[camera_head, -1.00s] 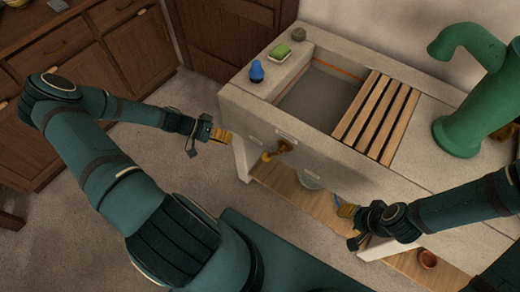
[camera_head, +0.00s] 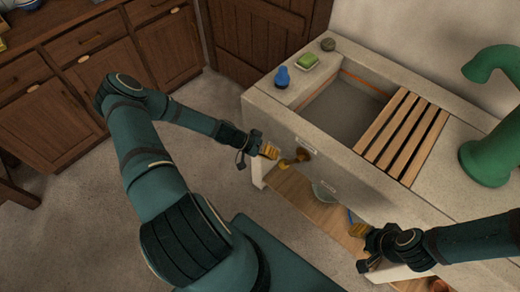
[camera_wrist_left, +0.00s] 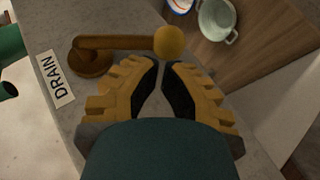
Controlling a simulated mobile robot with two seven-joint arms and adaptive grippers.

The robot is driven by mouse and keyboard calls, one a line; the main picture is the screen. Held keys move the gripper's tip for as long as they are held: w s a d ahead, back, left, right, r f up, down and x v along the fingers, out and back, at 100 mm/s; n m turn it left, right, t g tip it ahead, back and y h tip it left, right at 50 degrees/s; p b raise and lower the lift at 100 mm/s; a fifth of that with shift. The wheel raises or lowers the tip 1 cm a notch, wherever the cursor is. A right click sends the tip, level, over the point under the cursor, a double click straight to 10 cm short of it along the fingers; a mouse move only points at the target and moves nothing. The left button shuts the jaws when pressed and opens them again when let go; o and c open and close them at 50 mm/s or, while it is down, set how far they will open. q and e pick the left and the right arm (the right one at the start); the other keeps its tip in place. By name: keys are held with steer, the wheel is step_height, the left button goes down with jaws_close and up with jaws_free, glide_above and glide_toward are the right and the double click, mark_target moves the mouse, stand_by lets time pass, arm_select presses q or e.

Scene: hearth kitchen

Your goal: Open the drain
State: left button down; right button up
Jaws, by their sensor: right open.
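The brass drain lever (camera_head: 296,157) sticks out from the front of the stone sink (camera_head: 345,172), below a small label. In the left wrist view the lever (camera_wrist_left: 125,43) runs sideways from its round base to a ball knob, beside a plate reading DRAIN (camera_wrist_left: 57,79). My left gripper (camera_head: 274,152) is just left of the lever, its yellow fingers pointing at it. In the wrist view its fingertips (camera_wrist_left: 161,64) are close together, with a narrow gap, just short of the knob; contact cannot be told. My right gripper (camera_head: 357,248) is open and empty at the sink's lower right front.
A blue bottle (camera_head: 282,77), green sponge (camera_head: 307,62) and dark round object (camera_head: 327,44) stand on the sink's rim. A wooden slatted rack (camera_head: 403,135) covers part of the basin. A wooden shelf (camera_head: 294,190) with a bowl (camera_head: 324,191) lies below. The floor at left is clear.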

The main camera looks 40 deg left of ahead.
arm_select(q)
steer(key=shift+x, duration=1.4)
